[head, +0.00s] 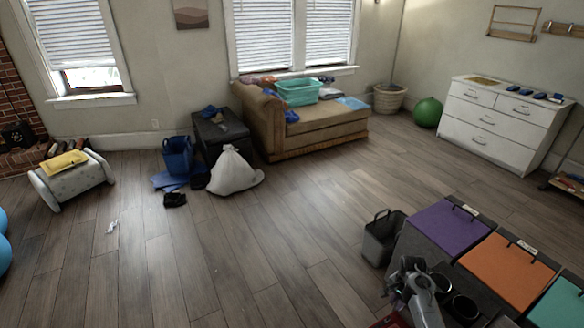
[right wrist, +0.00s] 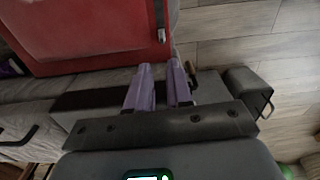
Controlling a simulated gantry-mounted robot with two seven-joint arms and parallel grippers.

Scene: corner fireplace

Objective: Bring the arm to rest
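My right gripper (head: 392,290) shows at the lower right of the head view, above the near end of the row of lidded bins. In the right wrist view its two purple-tinted fingers (right wrist: 159,72) stand a little apart with nothing between them. The gripper is open and empty. Beyond the fingertips in that view is a red lid (right wrist: 95,28) with a dark handle. I cannot tell whether the fingers touch anything. My left gripper is not in view.
Bins with a purple lid (head: 446,228), an orange lid (head: 506,271) and a teal lid (head: 560,305) stand at the lower right. A small grey bin (head: 382,240) stands beside them. A white bag (head: 233,174) lies farther back. The middle floor is mostly clear.

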